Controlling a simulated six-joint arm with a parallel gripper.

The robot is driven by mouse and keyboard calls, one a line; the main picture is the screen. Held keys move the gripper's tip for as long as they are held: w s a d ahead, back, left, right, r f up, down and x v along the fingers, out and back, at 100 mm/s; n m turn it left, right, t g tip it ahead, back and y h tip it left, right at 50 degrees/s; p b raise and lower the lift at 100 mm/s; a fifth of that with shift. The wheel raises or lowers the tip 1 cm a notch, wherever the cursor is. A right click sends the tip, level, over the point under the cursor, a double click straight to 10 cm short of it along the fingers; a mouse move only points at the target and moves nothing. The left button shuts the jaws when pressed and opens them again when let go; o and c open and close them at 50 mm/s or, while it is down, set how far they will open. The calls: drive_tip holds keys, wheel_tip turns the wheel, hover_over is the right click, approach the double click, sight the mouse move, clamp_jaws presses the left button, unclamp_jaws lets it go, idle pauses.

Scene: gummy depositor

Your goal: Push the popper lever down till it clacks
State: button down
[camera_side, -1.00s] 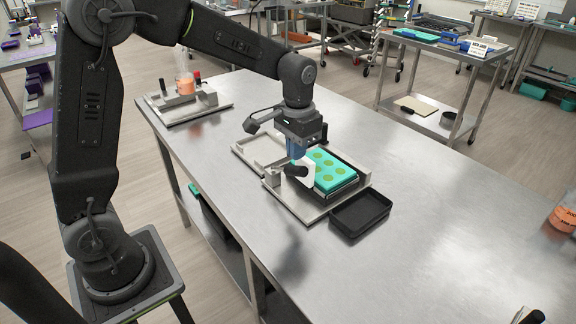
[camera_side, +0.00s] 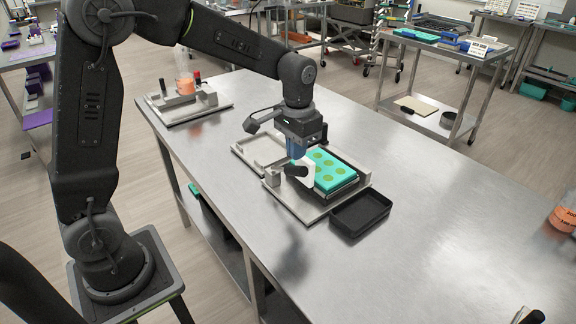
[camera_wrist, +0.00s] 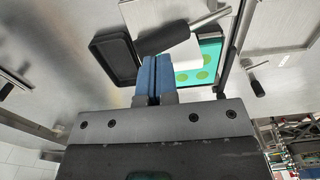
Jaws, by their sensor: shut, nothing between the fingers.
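The popper fixture (camera_side: 308,212) is a metal base on the steel table. It holds a teal mould (camera_side: 338,184) with several green rounds; part of the mould also shows in the wrist view (camera_wrist: 211,50). A lever with a black grip (camera_side: 296,170) lies in front of a white block (camera_side: 308,177). In the wrist view the black grip (camera_wrist: 162,38) and its metal rod slant up to the right, just beyond my fingertips. My gripper (camera_side: 297,154), with blue fingers, is shut and empty, pointing down just above the grip. I cannot tell whether the fingertips (camera_wrist: 153,60) touch it.
An empty black tray (camera_side: 362,214) adjoins the fixture at front right. A second black handle (camera_wrist: 256,84) on a metal rod shows at right in the wrist view. Another fixture with an orange-filled vessel (camera_side: 185,85) stands at the far left. The table's right side is largely clear.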

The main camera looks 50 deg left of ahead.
drive_tip(key=shift+f, duration=0.1)
idle(0.4)
drive_tip(key=shift+d+f, duration=0.2)
drive_tip(key=shift+f, duration=1.65)
drive_tip(key=shift+d+f, duration=0.2)
drive_tip(key=shift+f, duration=1.65)
drive_tip(key=shift+r, duration=5.1)
drive_tip(key=shift+s+r, duration=0.1)
drive_tip(key=s+r+t, duration=0.2)
drive_tip(key=s, duration=0.8)
drive_tip(key=s+d+r+t, duration=0.1)
drive_tip(key=s+r+t, duration=0.2)
drive_tip(key=s, duration=0.7)
drive_tip(key=shift+s+d+r+t, duration=0.15)
drive_tip(key=shift+s+d+t, duration=0.1)
drive_tip(key=shift+d+t, duration=0.05)
